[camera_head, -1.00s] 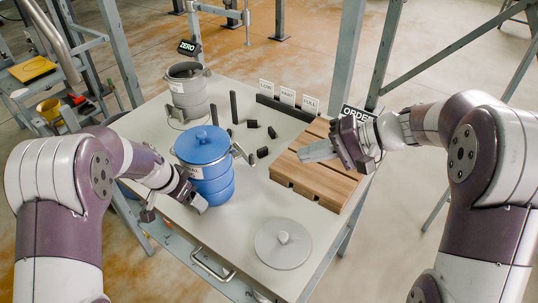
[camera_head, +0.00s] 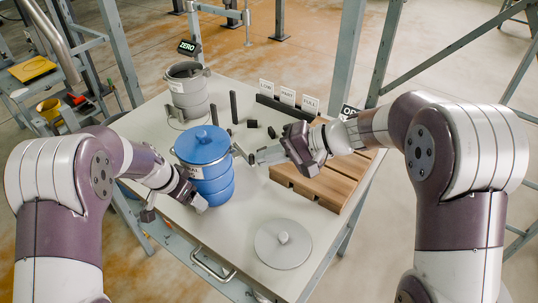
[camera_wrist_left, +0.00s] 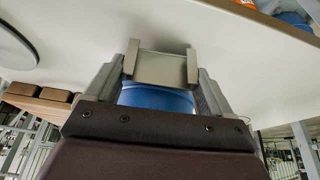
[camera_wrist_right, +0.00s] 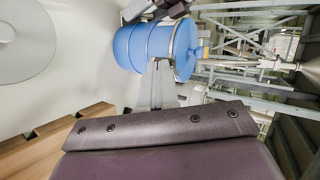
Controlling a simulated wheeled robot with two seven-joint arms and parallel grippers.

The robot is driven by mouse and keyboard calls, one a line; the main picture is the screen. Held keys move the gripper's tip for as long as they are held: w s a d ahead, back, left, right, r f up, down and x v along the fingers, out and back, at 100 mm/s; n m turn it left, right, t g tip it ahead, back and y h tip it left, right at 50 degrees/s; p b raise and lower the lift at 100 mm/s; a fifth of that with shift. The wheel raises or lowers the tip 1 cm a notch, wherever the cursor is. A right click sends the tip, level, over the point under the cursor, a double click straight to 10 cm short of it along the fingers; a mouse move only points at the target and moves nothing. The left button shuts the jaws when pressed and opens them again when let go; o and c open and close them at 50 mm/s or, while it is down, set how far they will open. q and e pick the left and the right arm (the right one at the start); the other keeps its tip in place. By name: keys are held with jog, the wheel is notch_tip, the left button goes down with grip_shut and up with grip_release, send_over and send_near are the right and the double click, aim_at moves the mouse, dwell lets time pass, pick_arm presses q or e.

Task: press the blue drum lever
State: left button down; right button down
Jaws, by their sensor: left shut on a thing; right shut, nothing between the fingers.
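The blue drum (camera_head: 205,165) stands upright with its blue lid on, left of the table's middle. Its grey lever (camera_head: 239,150) sticks out from the drum's right side. My left gripper (camera_head: 200,203) is at the drum's front left, shut on a grey drum handle (camera_wrist_left: 160,68), with blue drum wall behind it in the left wrist view. My right gripper (camera_head: 256,158) is shut and empty, its tips close to the lever. I cannot tell whether they touch. In the right wrist view the shut fingers (camera_wrist_right: 158,82) point at the drum (camera_wrist_right: 148,45) and partly hide its side.
A grey open drum (camera_head: 188,92) stands behind the blue one. A wooden pallet (camera_head: 330,180) lies under my right arm. A round grey lid (camera_head: 283,243) lies at the front. Small black blocks (camera_head: 252,123) and LOW, PART and FULL signs (camera_head: 288,97) are at the back.

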jog(key=shift+s+a, duration=0.15)
jog(key=s+a+m+t+h, duration=0.2)
jog(key=s+a+m+t, duration=0.1)
jog(key=a, duration=0.5)
jog(key=shift+a+m+t, duration=0.3)
jog(key=shift+m+t, duration=0.3)
jog(key=shift+m, duration=0.2)
jog(key=shift+w+d, duration=0.1)
jog(key=shift+w, duration=0.1)
dwell(0.8)
jog(key=shift+w+d, duration=0.45)
